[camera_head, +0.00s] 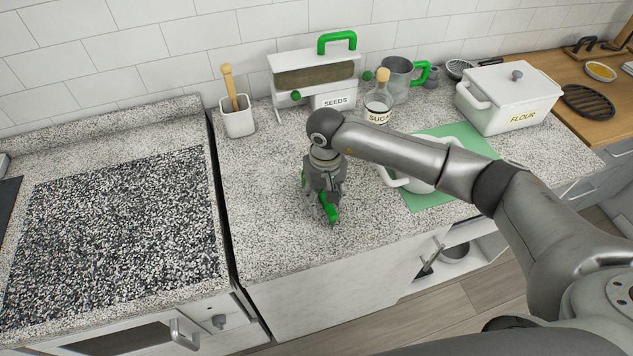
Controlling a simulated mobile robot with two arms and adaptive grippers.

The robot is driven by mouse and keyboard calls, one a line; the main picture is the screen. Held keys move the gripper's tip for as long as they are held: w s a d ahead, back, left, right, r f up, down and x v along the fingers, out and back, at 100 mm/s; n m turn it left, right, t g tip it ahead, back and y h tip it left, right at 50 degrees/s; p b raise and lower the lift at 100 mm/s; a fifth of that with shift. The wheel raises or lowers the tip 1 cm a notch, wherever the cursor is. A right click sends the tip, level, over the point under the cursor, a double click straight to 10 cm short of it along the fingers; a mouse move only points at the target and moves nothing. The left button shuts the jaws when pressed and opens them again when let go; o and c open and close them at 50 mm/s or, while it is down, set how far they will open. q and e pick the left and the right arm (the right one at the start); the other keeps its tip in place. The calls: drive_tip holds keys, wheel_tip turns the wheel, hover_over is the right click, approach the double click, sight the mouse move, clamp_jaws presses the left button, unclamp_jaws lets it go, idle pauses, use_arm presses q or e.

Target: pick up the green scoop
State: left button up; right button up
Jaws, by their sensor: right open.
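The green scoop (330,210) lies on the speckled countertop, left of the green mat. Only part of it shows, since my right gripper covers the rest. My right gripper (326,208) points down over the scoop from above, with its fingers open around or just over it. I cannot tell whether the fingers touch the scoop. My left gripper is not in view.
A white pot (401,182) stands on a green mat (437,199), partly behind my right arm. Behind are a seed dispenser (333,101), a sugar bottle (378,100), a grey mug (396,75) and a white flour box (508,103). A utensil holder (238,123) stands left. The front-left counter is clear.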

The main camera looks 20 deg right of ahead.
clamp_jaws()
idle(0.4)
